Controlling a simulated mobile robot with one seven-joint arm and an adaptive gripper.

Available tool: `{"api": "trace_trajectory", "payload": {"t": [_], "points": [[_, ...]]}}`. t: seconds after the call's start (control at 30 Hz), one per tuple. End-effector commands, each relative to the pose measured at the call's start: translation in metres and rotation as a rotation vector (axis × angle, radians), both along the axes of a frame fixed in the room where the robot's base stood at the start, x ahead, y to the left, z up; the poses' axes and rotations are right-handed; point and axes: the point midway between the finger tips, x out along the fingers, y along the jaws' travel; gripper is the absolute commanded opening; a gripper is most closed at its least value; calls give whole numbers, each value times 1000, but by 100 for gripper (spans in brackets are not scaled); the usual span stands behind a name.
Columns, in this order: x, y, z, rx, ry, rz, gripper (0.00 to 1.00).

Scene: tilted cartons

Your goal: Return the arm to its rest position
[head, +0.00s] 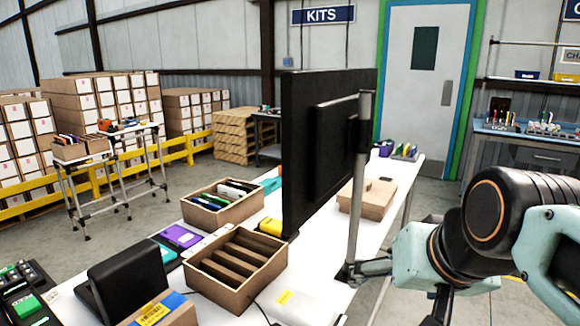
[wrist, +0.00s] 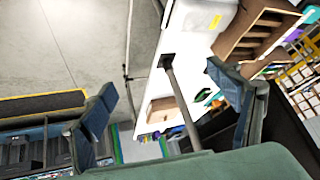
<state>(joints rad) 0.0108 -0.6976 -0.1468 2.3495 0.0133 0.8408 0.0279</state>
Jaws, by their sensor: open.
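My arm (head: 490,230) reaches in from the right side of the head view, with dark joints and pale green links, beside the monitor's pole. In the wrist view, my gripper (wrist: 162,82) has its two dark fingers spread wide apart with nothing held between them. The grey pole (wrist: 181,105) shows in the gap between the fingers, beyond them; I cannot tell how far. In the head view the fingers are hard to make out near the pole.
A black monitor (head: 318,140) stands on its pole (head: 358,190) at the white table (head: 310,265), close to my arm. Divided carton (head: 240,290), another carton (head: 205,217) and a flat box (head: 368,200) sit on the table. A side bench (head: 540,140) stands at the right.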

Motion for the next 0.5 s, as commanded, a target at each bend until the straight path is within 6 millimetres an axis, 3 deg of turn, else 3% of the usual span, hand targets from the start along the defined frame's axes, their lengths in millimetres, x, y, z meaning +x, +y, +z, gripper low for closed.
{"api": "trace_trajectory", "payload": {"t": [0.1, 0.17, 0.2, 0.5], "points": [[-39, 37, -43, -86, 122, 124, 82], [-56, 47, -57, -128, 174, 172, 82], [-51, 44, -37, -119, 160, 161, 82], [-50, 44, 28, -114, 159, 158, 82]]}}
